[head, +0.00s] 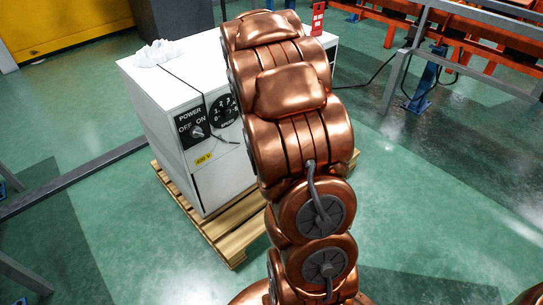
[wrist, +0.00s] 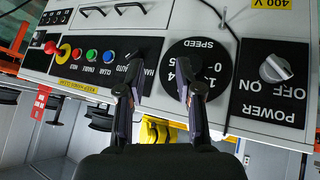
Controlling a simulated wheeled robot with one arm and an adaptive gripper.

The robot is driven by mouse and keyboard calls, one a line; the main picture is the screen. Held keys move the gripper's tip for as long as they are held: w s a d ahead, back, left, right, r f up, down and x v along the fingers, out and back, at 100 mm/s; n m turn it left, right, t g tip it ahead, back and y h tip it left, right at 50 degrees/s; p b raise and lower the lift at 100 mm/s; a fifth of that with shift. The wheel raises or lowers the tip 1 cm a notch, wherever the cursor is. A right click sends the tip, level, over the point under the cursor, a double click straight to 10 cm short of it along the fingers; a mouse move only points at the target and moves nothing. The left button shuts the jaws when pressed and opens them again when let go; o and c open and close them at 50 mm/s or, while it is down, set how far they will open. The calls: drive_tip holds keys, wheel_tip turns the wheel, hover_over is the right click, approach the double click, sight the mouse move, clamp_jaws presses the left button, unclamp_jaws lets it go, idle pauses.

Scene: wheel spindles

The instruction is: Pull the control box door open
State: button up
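The white control box (head: 165,120) stands left of centre in the head view, with a black POWER switch plate (head: 192,126) and a round SPEED dial (head: 223,110). My copper arm hides its right part. The wrist view shows its panel (wrist: 150,22) upside down, with the SPEED dial (wrist: 198,70), a POWER knob (wrist: 275,68) and a row of coloured buttons. Two dark handles, one of them a bar handle (wrist: 131,7), show at the top edge. My gripper (wrist: 160,92) is open, its fingers apart before the panel, nothing visible held. The head view does not show it.
The box stands on a wooden pallet (head: 236,217). A crumpled white cloth (head: 158,52) and a cable lie on top. A grey metal frame (head: 395,80) and orange racks (head: 460,45) stand at the right. Green floor (head: 130,230) is free at the front left.

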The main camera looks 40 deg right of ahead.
drive_tip(key=w+d+f+t+b, duration=0.35)
drive_tip(key=d+f+b, duration=0.4)
drive_tip(key=f, duration=0.65)
drive_tip(key=w+d+f+t+b, duration=0.35)
drive_tip(key=d+f+b, duration=0.4)
drive_tip(key=f, duration=0.65)
drive_tip(key=s+d+f+t+b, duration=0.3)
drive_tip(key=f+t+b, duration=0.1)
drive_tip(key=f, duration=0.6)
drive_tip(key=shift+y, duration=0.4)
drive_tip(key=shift+r+b+x, duration=0.1)
drive_tip(key=shift+b+x, duration=0.45)
drive_tip(key=shift+x, duration=1.35)
drive_tip(key=shift+r+b+x, duration=0.15)
drive_tip(key=shift+b+x, duration=0.35)
drive_tip(key=shift+x, duration=1.4)
drive_tip(key=shift+s+d, duration=0.1)
drive_tip(key=shift+d, duration=0.05)
clamp_jaws()
drive_tip(key=shift+d, duration=0.15)
